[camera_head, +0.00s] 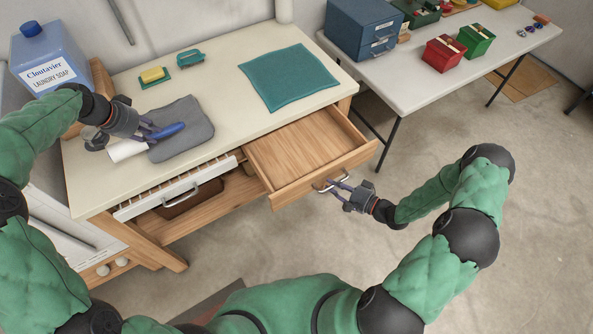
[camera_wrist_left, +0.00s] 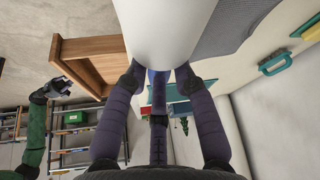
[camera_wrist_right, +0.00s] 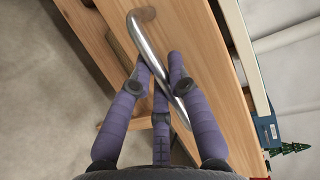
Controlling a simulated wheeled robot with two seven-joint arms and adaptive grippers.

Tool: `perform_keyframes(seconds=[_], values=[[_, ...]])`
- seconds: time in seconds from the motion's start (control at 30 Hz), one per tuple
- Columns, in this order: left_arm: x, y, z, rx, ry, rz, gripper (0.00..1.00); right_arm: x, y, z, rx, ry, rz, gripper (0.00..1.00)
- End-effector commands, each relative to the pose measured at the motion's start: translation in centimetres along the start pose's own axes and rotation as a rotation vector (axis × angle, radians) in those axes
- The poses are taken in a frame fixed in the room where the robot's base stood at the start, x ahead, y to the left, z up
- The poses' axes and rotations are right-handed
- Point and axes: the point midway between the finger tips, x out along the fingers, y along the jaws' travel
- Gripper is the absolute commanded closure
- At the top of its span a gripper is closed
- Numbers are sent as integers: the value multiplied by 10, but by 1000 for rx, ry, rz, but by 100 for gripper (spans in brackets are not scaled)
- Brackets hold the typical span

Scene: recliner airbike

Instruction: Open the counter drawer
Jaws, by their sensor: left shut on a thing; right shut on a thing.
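The wooden counter drawer (camera_head: 305,150) is pulled well out of the counter, and its empty inside shows. My right gripper (camera_head: 336,184) is shut on the metal drawer handle (camera_head: 322,186) at the drawer's front. In the right wrist view the curved handle (camera_wrist_right: 150,60) runs between the fingers. My left gripper (camera_head: 148,132) is over the counter top, shut on a roller with a white cylinder (camera_head: 126,150) and a blue grip (camera_head: 168,131). In the left wrist view the white cylinder (camera_wrist_left: 168,30) hides much of the fingertip area.
A side table (camera_head: 425,85) with boxes stands right. Floor right of the drawer is clear.

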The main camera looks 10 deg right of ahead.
Motion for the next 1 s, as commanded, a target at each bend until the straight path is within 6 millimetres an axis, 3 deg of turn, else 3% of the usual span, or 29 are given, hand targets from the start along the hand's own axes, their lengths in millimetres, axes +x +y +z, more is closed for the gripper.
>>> perform_keyframes(seconds=[0.5, 0.53, 0.6, 1.0], values=[[-1, 0, -1, 0, 0, 0, 100, -9, 2, 4, 1, -2, 0, 100], [-1, 0, -1, 0, 0, 0, 100, -9, 2, 4, 1, -2, 0, 74], [-1, 0, -1, 0, 0, 0, 100, -9, 2, 4, 1, -1, 0, 56], [-2, 0, -1, 0, 0, 0, 100, -13, 2, 3, 0, 1, 0, 56]])
